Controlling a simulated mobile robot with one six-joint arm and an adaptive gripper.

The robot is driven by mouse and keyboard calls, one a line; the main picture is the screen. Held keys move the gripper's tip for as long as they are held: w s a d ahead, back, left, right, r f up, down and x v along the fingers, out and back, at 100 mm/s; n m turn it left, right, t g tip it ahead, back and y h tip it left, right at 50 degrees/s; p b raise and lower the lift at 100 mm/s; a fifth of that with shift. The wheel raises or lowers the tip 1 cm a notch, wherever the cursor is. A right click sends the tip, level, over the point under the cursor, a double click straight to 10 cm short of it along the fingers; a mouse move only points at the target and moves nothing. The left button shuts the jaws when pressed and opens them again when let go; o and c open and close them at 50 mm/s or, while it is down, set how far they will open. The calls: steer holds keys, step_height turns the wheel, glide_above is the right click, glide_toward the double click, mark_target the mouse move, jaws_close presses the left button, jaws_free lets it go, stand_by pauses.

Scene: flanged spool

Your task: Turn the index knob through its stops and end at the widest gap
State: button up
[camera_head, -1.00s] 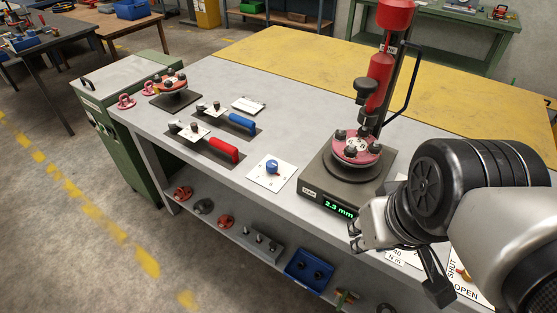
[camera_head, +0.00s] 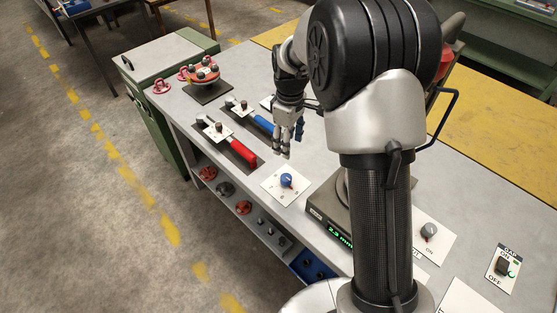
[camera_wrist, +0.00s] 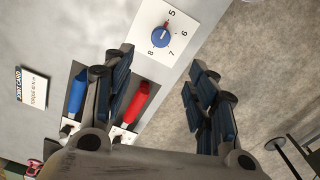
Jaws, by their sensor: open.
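The index knob (camera_head: 286,180) is blue and stands on a white square plate (camera_head: 273,193) on the bench. In the wrist view the same knob (camera_wrist: 159,37) shows a red mark near the 5, with 6, 7 and 8 printed around it. My gripper (camera_head: 284,152) points down above the bench, just behind the knob and apart from it. In the wrist view my gripper (camera_wrist: 160,62) has its fingers spread with nothing between them, and the knob lies beyond the fingertips. The green display (camera_head: 340,235) on the dark spool stand reads about 2.3 mm. My arm hides most of the stand.
A red-handled tool (camera_head: 242,153) and a blue-handled tool (camera_head: 262,124) lie left of the knob. A red flanged part (camera_head: 203,72) sits farther back. A grey knob (camera_head: 428,231) and a black GAP switch (camera_head: 503,264) are at right. A shelf (camera_head: 225,205) runs below the bench.

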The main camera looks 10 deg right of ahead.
mark_target(286, 178)
step_height(286, 178, down, 17)
steer(key=b, duration=0.4)
steer(key=shift+s+f, duration=0.1)
steer(key=c, duration=1)
steer(key=shift+c, duration=0.2)
steer(key=shift+m, duration=0.3)
steer(key=m+p, duration=0.1)
steer(key=m, duration=0.4)
steer(key=shift+s+m, duration=0.1)
steer(key=shift+m, duration=0.2)
steer(key=m, duration=0.5)
steer(key=shift+a+m, duration=0.1)
steer(key=shift+m, duration=0.2)
